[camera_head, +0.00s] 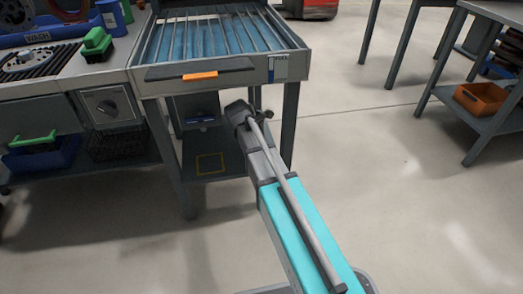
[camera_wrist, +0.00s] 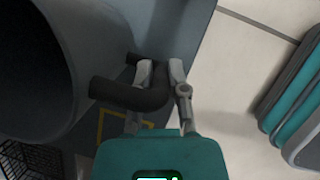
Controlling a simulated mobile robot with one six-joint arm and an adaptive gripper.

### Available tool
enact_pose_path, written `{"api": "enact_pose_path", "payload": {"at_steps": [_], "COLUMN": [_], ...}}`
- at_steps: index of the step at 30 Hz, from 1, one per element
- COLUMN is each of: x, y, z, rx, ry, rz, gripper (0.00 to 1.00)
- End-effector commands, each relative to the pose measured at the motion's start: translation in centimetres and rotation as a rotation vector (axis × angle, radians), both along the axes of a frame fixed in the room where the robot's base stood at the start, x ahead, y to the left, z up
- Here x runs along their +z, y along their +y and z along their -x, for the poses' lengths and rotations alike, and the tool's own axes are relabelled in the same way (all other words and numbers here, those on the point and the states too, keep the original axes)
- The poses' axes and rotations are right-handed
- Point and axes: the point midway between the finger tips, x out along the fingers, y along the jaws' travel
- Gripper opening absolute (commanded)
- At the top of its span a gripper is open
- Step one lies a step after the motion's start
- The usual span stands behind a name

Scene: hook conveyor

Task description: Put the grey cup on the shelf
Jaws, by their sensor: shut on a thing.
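The grey cup (camera_wrist: 35,75) fills the left of the wrist view, close to the camera. Its dark handle (camera_wrist: 118,95) lies between the fingers of my gripper (camera_wrist: 160,70), which is shut on it. In the head view the lower shelf (camera_head: 225,168) under the table bears a yellow square outline. Part of that outline (camera_wrist: 108,125) also shows below the cup in the wrist view. My arm reaches to the front right of the shelf in the head view. I cannot make out the cup there, and my fingers are mostly hidden. The gap between cup and shelf cannot be told.
The slatted table top (camera_head: 215,40) lies above the shelf, with an orange handle (camera_head: 200,75) at its front. Table legs (camera_head: 290,125) stand at the shelf's sides. A wire basket (camera_head: 118,145) is to the left. Open floor (camera_head: 390,200) lies to the right.

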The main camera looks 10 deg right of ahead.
Motion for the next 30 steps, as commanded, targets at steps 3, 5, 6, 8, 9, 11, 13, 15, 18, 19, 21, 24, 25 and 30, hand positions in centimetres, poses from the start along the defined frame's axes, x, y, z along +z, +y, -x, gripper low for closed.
{"api": "enact_pose_path", "payload": {"at_steps": [3, 5, 6, 8, 9, 11, 13, 15, 18, 19, 21, 24, 25, 30], "x": [0.1, 0.0, 0.0, -0.1, -0.3, -0.6, -1.1, -1.7, -2.6, -2.8, -3.3, -3.8, -3.9, -4.0], "y": [0.0, 0.0, 0.0, -0.1, -0.1, -0.2, -0.4, -0.5, -0.5, -0.5, -0.5, -0.5, -0.5, -0.5], "z": [0.0, 0.0, 0.0, -0.1, -0.2, -0.4, -0.7, -0.8, -0.7, -0.7, -0.7, -0.7, -0.7, -0.7], "rx": [0.000, -0.001, -0.001, -0.001, -0.001, -0.001, -0.001, -0.001, -0.001, -0.001, -0.001, -0.002, -0.002, -0.002], "ry": [0.000, 0.000, 0.000, 0.000, 0.000, 0.000, 0.000, 0.000, 0.000, 0.000, 0.000, -0.001, -0.001, -0.001], "rz": [0.000, 0.000, 0.000, 0.000, 0.000, 0.000, 0.000, 0.000, 0.000, 0.000, 0.000, 0.000, 0.000, 0.001], "gripper": [0.00, 0.00, 0.00, 0.00, 0.00, 0.00, 0.00, 0.00, 0.00, 0.00, 0.00, 0.00, 0.00, 0.00]}}
